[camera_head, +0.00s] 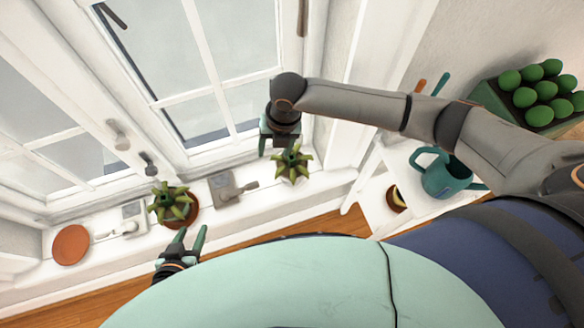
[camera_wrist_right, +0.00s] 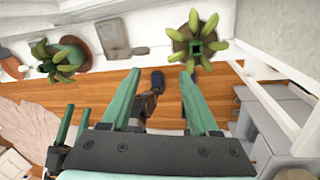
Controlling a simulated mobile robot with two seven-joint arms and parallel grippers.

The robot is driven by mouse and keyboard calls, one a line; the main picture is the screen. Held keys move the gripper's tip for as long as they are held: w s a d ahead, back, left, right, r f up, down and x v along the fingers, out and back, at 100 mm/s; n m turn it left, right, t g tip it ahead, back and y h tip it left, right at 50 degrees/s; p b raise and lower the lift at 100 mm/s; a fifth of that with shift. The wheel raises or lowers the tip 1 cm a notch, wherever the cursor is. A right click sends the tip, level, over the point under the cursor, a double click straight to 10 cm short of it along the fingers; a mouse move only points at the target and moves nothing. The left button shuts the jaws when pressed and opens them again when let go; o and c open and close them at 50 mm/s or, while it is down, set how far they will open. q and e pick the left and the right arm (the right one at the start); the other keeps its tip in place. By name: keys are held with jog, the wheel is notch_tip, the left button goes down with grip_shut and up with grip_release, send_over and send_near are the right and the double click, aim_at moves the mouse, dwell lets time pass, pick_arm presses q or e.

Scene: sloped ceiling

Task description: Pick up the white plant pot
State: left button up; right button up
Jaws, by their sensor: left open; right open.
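A green succulent (camera_head: 292,163) stands on the white window sill at the right in the head view. Its leaves hide its pot, so I cannot tell the pot's colour; in the right wrist view the same plant (camera_wrist_right: 200,42) is at the top right. My right gripper (camera_head: 279,143) is open just above and beside this plant, toward the window. Its fingers (camera_wrist_right: 163,100) are spread with nothing between them in the wrist view. My left gripper (camera_head: 190,240) is open and empty in front of the sill, below another succulent (camera_head: 172,205) in a terracotta pot (camera_head: 190,218).
Grey and white tools (camera_head: 228,188) and an orange-brown disc (camera_head: 71,244) lie on the sill. At the right, a white shelf holds a teal watering can (camera_head: 446,176), and a crate of green round objects (camera_head: 538,92) is beyond. Window frames rise behind the sill.

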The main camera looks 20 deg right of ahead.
jog(key=w+d+r+n+h, duration=0.1)
jog(key=d+r+n+h, duration=0.1)
jog(key=d+n, duration=0.15)
jog(key=b, duration=0.8)
send_over(292, 159)
jog(key=shift+m, duration=0.35)
jog(key=f, duration=0.7)
jog(key=shift+s+a, duration=0.2)
jog(key=shift+a, duration=0.05)
jog(key=shift+f+b, duration=0.3)
jog(key=shift+f, duration=0.2)
notch_tip(292, 159, down, 4)
jog(key=b, duration=0.4)
jog(key=shift+s+d+r, duration=0.1)
jog(key=shift+r, duration=0.05)
jog(key=shift+f+b, duration=0.5)
jog(key=shift+b, duration=0.35)
pick_arm(q)
jog(key=w+d+f+h, duration=0.1)
jog(key=w+d+f, duration=0.1)
jog(key=f, duration=0.8)
jog(key=shift+d+f+m, duration=0.35)
jog(key=shift+d+m, duration=0.05)
jog(key=shift+d, duration=0.35)
pick_arm(e)
jog(key=shift+r, duration=0.1)
